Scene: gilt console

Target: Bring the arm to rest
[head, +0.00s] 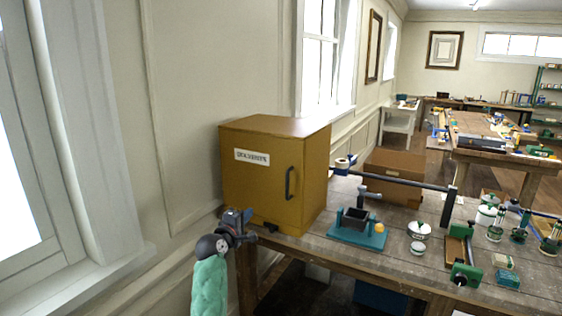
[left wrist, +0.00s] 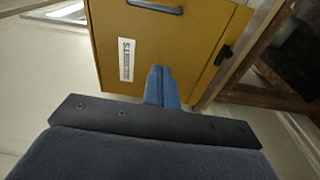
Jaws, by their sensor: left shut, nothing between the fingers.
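My left gripper (head: 240,221) is at the near left corner of the workbench, just in front of the lower part of a yellow cabinet. In the left wrist view its blue fingers (left wrist: 162,88) are together with nothing between them. The yellow cabinet (head: 262,185) stands on the bench with its door closed; it has a dark handle and a white label. It also fills the upper middle of the left wrist view (left wrist: 190,45). I cannot tell whether the fingers touch it. My right gripper is in neither view.
The workbench (head: 340,262) holds a teal vise-like tool (head: 357,230), white jars with green bands, a green-ended wooden device (head: 462,255) and a dark bar on posts. A brown box (head: 394,177) stands behind. A wall and window lie close on the left.

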